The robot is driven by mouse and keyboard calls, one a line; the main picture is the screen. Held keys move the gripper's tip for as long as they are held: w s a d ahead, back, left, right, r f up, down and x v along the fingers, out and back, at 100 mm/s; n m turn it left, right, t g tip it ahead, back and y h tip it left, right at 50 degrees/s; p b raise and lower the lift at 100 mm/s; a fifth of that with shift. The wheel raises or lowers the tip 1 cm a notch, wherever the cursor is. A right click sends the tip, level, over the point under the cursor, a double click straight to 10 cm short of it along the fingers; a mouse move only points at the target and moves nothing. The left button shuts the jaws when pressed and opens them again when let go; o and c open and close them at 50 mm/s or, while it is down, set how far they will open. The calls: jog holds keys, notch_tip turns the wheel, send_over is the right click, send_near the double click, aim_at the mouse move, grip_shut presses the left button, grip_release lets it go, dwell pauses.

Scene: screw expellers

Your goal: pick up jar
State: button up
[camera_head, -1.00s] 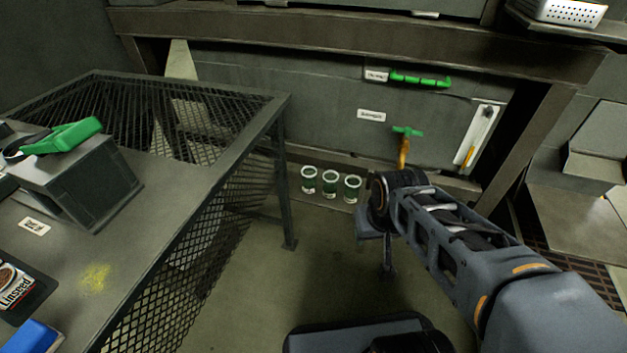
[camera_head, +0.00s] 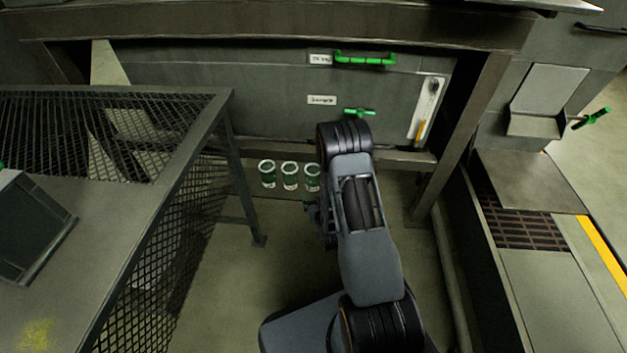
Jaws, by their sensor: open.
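Three green jars with white rims stand in a row on the floor below the machine: a left jar (camera_head: 267,175), a middle jar (camera_head: 290,176) and a right jar (camera_head: 312,178). My gripper (camera_head: 324,222) is mostly hidden behind my own arm, just in front of and a little right of the right jar in the picture. It is open, and I see nothing held in it. I cannot tell its exact distance from the jars.
A table (camera_head: 110,200) with mesh sides fills the left, its leg close to the jars. The grey machine (camera_head: 220,90) with green handles stands behind them. A beam (camera_head: 462,130) and a machine with a brown grate (camera_head: 515,215) are at right. Floor in front is clear.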

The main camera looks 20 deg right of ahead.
aim_at(315, 182)
jog(key=shift+m+t+h, duration=0.3)
jog(key=shift+t, duration=0.5)
jog(key=w, duration=0.1)
jog(key=w+d+f+b, duration=0.2)
jog(key=w, duration=0.1)
jog(key=shift+f, duration=0.25)
jog(key=shift+w+d+r+b, duration=0.15)
jog(key=shift+w+b, duration=0.6)
jog(key=shift+w, duration=0.8)
jog(key=shift+w+d+r+b, duration=0.15)
jog(key=shift+w+b, duration=0.55)
jog(key=shift+w, duration=0.85)
jog(key=shift+f, duration=0.1)
jog(key=shift+c, duration=0.3)
jog(key=c, duration=0.9)
jog(key=shift+c, duration=0.4)
